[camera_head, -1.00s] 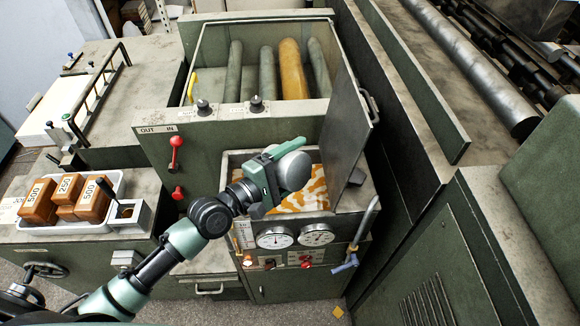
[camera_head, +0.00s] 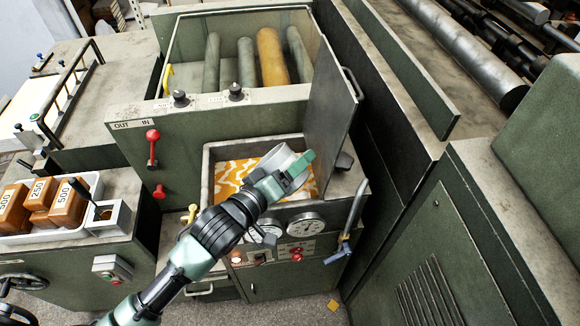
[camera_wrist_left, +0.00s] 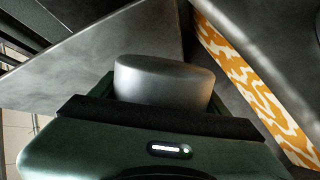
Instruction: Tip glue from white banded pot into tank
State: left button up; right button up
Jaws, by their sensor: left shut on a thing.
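My left gripper (camera_head: 287,175) is shut on a pale grey-white pot (camera_head: 281,158), held tilted above the open tank (camera_head: 207,165) below the roller window. The gripper fingers partly cover the pot, and I cannot make out a band. In the left wrist view the pot (camera_wrist_left: 165,82) is a plain grey cylinder between the jaws. Orange and white patches (camera_head: 232,172) cover the tank's inside; they also show at the right of the left wrist view (camera_wrist_left: 255,90). I cannot see any glue flowing from the pot. My right gripper is out of view.
A raised metal lid (camera_head: 332,115) stands close to the right of the pot. Gauges (camera_head: 305,224) and a bent pipe (camera_head: 355,208) with a blue handle are on the tank's front. A white tray (camera_head: 92,190) of orange-brown blocks marked 500 and 250 is at left.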

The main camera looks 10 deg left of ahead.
pick_arm(q)
jog(key=shift+w+a+r+m+p, duration=0.1)
jog(key=shift+r+m+p, duration=0.25)
jog(key=shift+m+p, duration=0.4)
jog(key=shift+w+a+r+m+t+y+p, duration=0.15)
jog(key=shift+m+y+p, duration=0.15)
jog(key=shift+m+p, duration=0.25)
jog(key=shift+s+a+m+t+y+p, duration=0.15)
jog(key=shift+m+y+p, duration=0.2)
jog(key=shift+m, duration=0.35)
jog(key=m, duration=0.2)
jog(key=shift+w+a+m+t+y, duration=0.25)
jog(key=shift+w+a+m+t, duration=0.05)
jog(key=shift+a, duration=0.1)
jog(key=shift+w+a+m+t, duration=0.3)
jog(key=shift+a+m, duration=0.1)
jog(key=shift+m, duration=0.5)
